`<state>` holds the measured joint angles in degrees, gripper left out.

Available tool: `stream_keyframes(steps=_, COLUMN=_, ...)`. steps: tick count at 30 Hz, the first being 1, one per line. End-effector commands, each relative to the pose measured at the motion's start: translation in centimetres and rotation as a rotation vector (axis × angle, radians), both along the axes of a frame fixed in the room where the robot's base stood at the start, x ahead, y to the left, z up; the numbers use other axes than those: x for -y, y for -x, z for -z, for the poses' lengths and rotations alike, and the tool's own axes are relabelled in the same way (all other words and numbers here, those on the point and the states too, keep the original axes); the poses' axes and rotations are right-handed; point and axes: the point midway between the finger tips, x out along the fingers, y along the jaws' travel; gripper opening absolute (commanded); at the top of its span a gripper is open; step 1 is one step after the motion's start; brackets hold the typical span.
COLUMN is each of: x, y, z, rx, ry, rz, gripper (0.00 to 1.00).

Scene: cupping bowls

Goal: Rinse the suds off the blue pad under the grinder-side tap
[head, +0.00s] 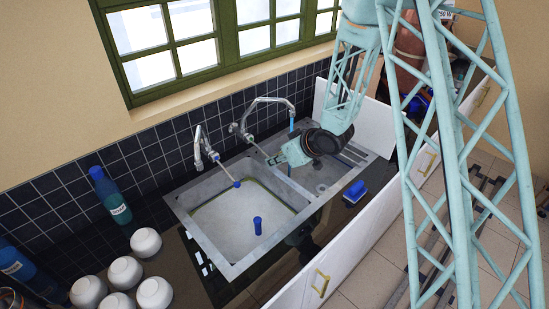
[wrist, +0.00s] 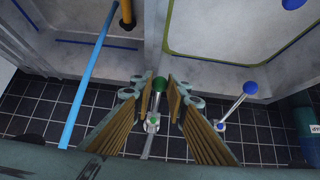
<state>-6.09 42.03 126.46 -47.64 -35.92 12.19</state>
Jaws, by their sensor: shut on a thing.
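The blue pad (head: 356,190) lies on the dark front counter edge, right of the sink's middle; suds on it are too small to make out. The grinder-side tap (head: 270,100) arches over the right basin (head: 325,178). A thin blue line (head: 291,125) hangs below its spout and looks like a water stream; it shows long in the wrist view (wrist: 88,80). My gripper (head: 272,160) is at this tap's lever, away from the pad. In the wrist view, its fingers (wrist: 160,98) are shut around the lever's green knob (wrist: 159,84).
The left tap (head: 203,150) has a lever with a blue knob (head: 237,184). A blue upright piece (head: 258,226) stands in the left basin (head: 225,215). White bowls (head: 146,242) and a blue-green bottle (head: 110,195) stand left. A white panel (head: 365,120) rises behind the right basin.

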Motion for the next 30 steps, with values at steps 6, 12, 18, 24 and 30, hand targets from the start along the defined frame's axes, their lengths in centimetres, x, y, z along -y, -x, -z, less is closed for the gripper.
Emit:
stream_keyframes(steps=6, x=0.11, y=0.22, z=-0.44, rx=-0.021, ry=0.019, rz=0.000, gripper=0.08)
stream_keyframes(steps=12, x=0.21, y=0.30, z=-0.68, rx=-0.037, ry=0.034, rz=0.000, gripper=0.08)
stream_keyframes(steps=18, x=0.25, y=0.32, z=-0.58, rx=-0.042, ry=0.040, rz=0.001, gripper=0.19)
stream_keyframes(steps=24, x=0.20, y=0.24, z=-0.63, rx=-0.041, ry=0.039, rz=0.001, gripper=0.30)
stream_keyframes(steps=30, x=0.19, y=0.20, z=-0.68, rx=-0.039, ry=0.038, rz=0.000, gripper=0.30)
